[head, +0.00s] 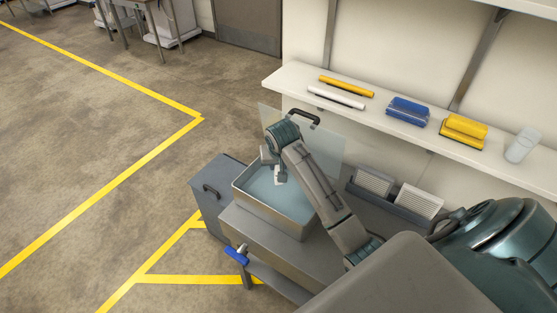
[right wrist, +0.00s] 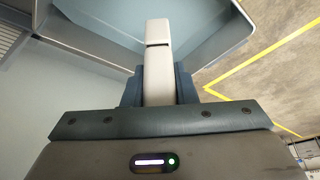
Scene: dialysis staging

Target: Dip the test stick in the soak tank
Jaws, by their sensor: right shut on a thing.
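The soak tank (head: 300,228) is an open metal basin with pale blue liquid (head: 262,184), on a grey stand. My right gripper (head: 277,176) points down over the tank's opening. It is shut on the white test stick (right wrist: 158,62), which shows a dark band near its far end in the right wrist view. The tank's wall and liquid (right wrist: 105,22) lie beyond the stick there. I cannot tell whether the stick's tip touches the liquid. My left gripper is not in view.
A blue-handled tap (head: 236,255) juts from the front. A shelf (head: 290,77) holds rolls, blue and yellow packs, and a clear jar (head: 522,145). Two white-faced filters (head: 416,201) sit right.

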